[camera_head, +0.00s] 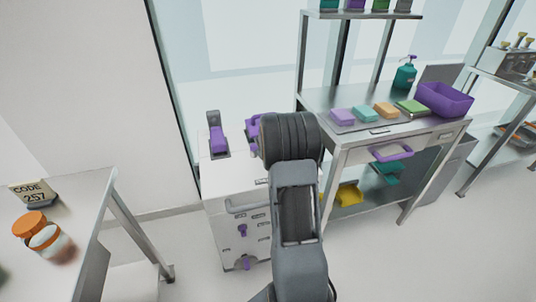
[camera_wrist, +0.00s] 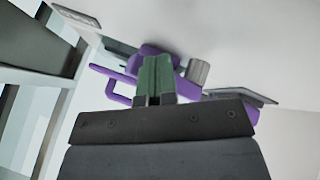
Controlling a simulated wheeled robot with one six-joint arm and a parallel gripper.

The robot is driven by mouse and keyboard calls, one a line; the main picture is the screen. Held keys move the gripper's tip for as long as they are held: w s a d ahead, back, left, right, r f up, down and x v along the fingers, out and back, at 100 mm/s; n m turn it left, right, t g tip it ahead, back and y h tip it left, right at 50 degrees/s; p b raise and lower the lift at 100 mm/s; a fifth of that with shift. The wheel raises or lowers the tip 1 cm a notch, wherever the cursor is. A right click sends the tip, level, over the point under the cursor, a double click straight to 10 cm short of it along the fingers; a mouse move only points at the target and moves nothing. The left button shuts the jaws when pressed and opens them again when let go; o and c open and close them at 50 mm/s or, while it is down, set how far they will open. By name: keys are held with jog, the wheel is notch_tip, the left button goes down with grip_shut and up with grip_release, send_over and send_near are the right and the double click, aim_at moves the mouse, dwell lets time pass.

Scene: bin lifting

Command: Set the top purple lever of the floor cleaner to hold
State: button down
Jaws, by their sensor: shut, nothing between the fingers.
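The floor cleaner (camera_head: 232,190) is a white cabinet in the middle of the head view. On its top stand a purple lever (camera_head: 217,138) in a dark bracket and, to its right, a second purple part (camera_head: 253,128) partly hidden by my arm. In the wrist view my gripper (camera_wrist: 156,78) has its green fingers together and empty. They overlap a purple part (camera_wrist: 118,84) with a looped handle; whether they touch it I cannot tell. A grey cylinder (camera_wrist: 198,72) and another purple piece (camera_wrist: 244,112) show to the right. My arm hides the gripper in the head view.
Small purple knobs (camera_head: 242,230) sit on the cleaner's front. A metal table (camera_head: 350,101) with coloured blocks and a purple bin (camera_head: 445,98) stands close on the right. A side table (camera_head: 75,225) with orange-capped jars is at the left. Open floor lies between.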

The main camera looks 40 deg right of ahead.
jog(key=shift+w+d+p, duration=0.4)
jog(key=shift+d+p, duration=0.05)
jog(key=shift+d, duration=0.35)
jog(key=shift+w+d+p, duration=0.4)
jog(key=shift+d+p, duration=0.05)
jog(key=shift+d, duration=0.3)
jog(key=shift+w+d+r, duration=0.2)
jog(key=shift+w+d, duration=0.05)
jog(key=shift+w+d+r, duration=0.1)
jog(key=shift+d+r, duration=0.05)
jog(key=shift+s+f+b, duration=0.3)
jog(key=shift+s+b, duration=0.1)
jog(key=shift+s, duration=0.15)
jog(key=s+b, duration=0.1)
jog(key=s+a, duration=0.1)
jog(key=s, duration=0.1)
jog(key=shift+a+f+b, duration=0.15)
jog(key=shift+a+b, duration=0.05)
jog(key=shift+b, duration=0.2)
jog(key=s+d+r+p, duration=0.1)
jog(key=s+r+p, duration=0.2)
jog(key=s+r, duration=0.2)
jog(key=shift+s+d+r+p, duration=0.3)
jog(key=shift+s+r+p, duration=0.1)
jog(key=shift+r, duration=1.25)
